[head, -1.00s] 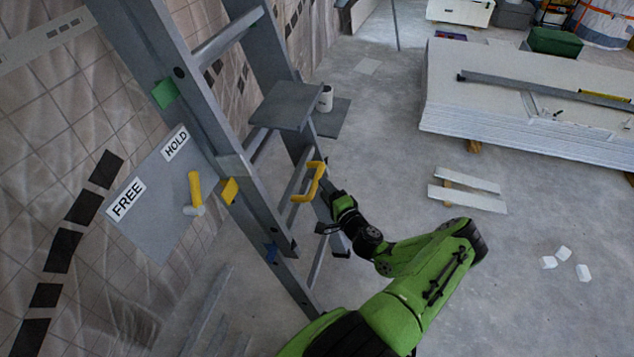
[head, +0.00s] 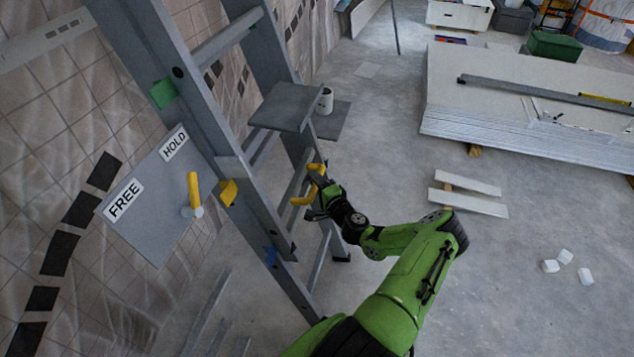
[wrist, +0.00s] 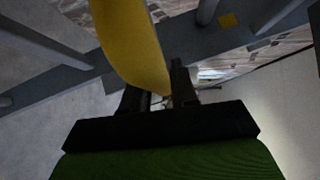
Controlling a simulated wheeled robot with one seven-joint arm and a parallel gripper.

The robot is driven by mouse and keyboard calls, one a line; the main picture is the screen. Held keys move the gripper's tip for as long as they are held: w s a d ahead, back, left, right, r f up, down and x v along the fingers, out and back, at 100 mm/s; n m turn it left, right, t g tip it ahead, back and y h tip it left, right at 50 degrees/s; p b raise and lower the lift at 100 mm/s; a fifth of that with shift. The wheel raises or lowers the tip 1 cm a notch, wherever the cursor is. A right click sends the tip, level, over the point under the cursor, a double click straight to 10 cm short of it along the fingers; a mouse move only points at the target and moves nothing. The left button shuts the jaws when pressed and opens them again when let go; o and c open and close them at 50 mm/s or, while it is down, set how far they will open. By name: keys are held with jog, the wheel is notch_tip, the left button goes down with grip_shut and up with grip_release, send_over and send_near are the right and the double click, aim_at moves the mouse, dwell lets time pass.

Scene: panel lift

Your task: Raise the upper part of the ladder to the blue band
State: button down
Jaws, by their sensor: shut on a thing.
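The grey ladder (head: 250,215) leans across the left of the head view. A yellow handle (head: 316,170) sits on its lower rung section. My gripper (head: 315,202) is shut on this handle. In the wrist view the handle (wrist: 130,45) runs down between the fingers of my gripper (wrist: 155,97). The blue band (head: 271,256) is low on the near rail, below a yellow mark (head: 228,192). A green band (head: 163,94) is higher on that rail. My fingers partly hide the handle.
A grey plate (head: 150,215) marked FREE and HOLD carries a yellow lever (head: 194,190) pointing up. A grey platform (head: 285,107) stands out from the ladder, near a white cup (head: 325,101). Stacked panels (head: 530,95) lie at right. The floor between is mostly clear.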

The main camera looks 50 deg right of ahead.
jog(key=shift+r, duration=0.15)
jog(key=shift+w+r+p, duration=0.2)
jog(key=shift+r+p, duration=0.35)
jog(key=shift+r, duration=0.15)
jog(key=c, duration=1)
grip_release()
jog(key=shift+a, duration=0.1)
jog(key=f+p+v, duration=0.1)
jog(key=p+v, duration=0.1)
jog(key=v, duration=1.4)
jog(key=shift+r, duration=0.35)
